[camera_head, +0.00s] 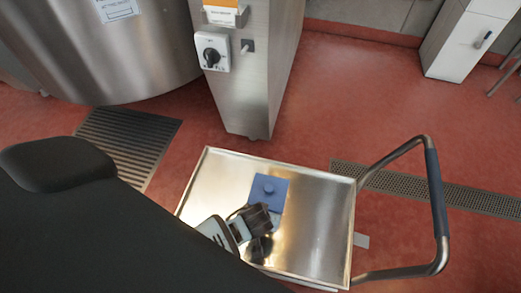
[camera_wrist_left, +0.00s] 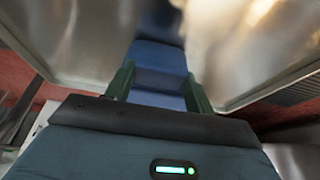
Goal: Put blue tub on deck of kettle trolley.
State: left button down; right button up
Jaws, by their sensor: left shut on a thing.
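My left gripper (camera_head: 262,218) reaches in from the lower left and is shut on the tub's near side. In the left wrist view the blue tub (camera_wrist_left: 158,55) sits between the two green fingers of my left gripper (camera_wrist_left: 159,90). Whether the tub touches the deck I cannot tell; its underside is hidden. My right gripper is not in view.
The deck has a raised rim, and a bent tube handle (camera_head: 437,200) stands at its right. A steel column (camera_head: 252,75) with a black rotary switch stands behind it. The large steel kettle (camera_head: 95,50) is at the upper left. The deck around the tub is clear.

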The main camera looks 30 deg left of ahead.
pick_arm(q)
jog(key=shift+d+r, duration=0.1)
jog(key=c, duration=0.6)
grip_release()
jog(key=shift+o, duration=0.2)
